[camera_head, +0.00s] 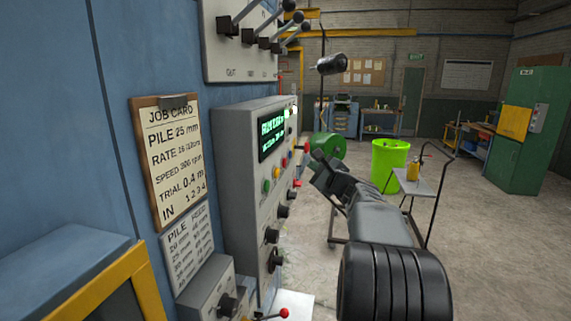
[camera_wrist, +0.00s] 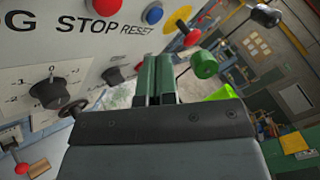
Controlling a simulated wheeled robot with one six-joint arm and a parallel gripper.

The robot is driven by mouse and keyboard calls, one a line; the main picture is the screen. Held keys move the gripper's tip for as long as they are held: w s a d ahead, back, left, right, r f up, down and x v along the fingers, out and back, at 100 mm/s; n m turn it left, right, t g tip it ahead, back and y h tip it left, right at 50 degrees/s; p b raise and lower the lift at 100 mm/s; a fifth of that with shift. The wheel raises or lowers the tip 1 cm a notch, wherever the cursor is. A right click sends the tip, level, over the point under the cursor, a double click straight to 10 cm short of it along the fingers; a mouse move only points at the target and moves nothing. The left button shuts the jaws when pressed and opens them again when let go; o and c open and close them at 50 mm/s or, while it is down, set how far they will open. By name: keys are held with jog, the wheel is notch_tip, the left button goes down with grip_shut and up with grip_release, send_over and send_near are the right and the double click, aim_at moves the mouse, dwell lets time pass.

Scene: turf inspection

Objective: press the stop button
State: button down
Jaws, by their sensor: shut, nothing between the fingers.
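The stop button is the round red button (camera_wrist: 104,6) above the word STOP on the grey panel, cut by the top edge of the wrist view. A blue button (camera_wrist: 152,13) sits to its right above RESET. My gripper (camera_wrist: 157,65) shows its two green fingers together, with nothing between them. They point toward the panel, below and right of the red button, and appear clear of it. In the head view my gripper (camera_head: 320,162) is to the right of the control box (camera_head: 240,150); the small buttons there are hard to tell apart.
A yellow disc (camera_wrist: 178,18), a black knob (camera_wrist: 55,92) and red-tipped levers stand out from the panel. A lever box (camera_head: 240,50) hangs above. A job card (camera_head: 168,150) is on the blue wall. A green bin (camera_head: 388,160) and open floor lie to the right.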

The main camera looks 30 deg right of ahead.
aim_at(284, 163)
jog(key=shift+w+a+b, duration=0.55)
jog(key=shift+w+a, duration=1.1)
jog(key=shift+a, duration=0.05)
jog(key=shift+a+f, duration=0.1)
dwell(0.9)
jog(key=shift+w+a+b, duration=0.2)
jog(key=shift+w+b, duration=0.1)
jog(key=shift+b, duration=0.05)
jog(key=shift+w+a+b, duration=0.3)
jog(key=shift+w+a, duration=0.05)
jog(key=shift+a, duration=0.05)
dwell(1.0)
jog(key=shift+s+d, duration=0.1)
jog(key=shift+d, duration=0.05)
jog(key=shift+s+d, duration=0.5)
jog(key=shift+s, duration=0.05)
dwell(0.4)
